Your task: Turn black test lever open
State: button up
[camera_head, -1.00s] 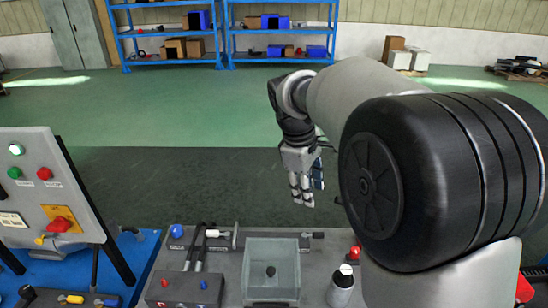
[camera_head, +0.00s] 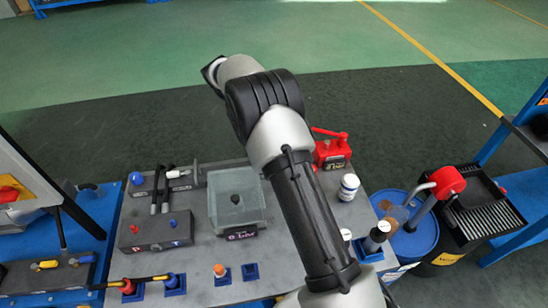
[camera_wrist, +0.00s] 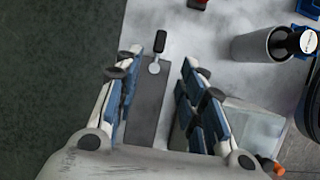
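In the wrist view, the black test lever (camera_wrist: 160,43) has a short black grip and a round metal hub. It sits at the far end of a grey block (camera_wrist: 146,105). My gripper (camera_wrist: 162,76) is open, its blue-padded fingers apart on either side of the block. The lever shows in the gap near the fingertips, and I see nothing held. Contact and height above the lever cannot be told. In the head view, my arm hides the gripper and this lever.
A clear container (camera_head: 236,200) stands beside the arm on the grey bench, with a white-handled lever (camera_head: 178,172) to its left.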

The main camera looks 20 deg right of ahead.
jog(key=b+x, duration=0.3)
jog(key=x, duration=0.9)
jog(key=shift+f, duration=0.2)
jog(key=shift+c, duration=0.6)
grip_shut()
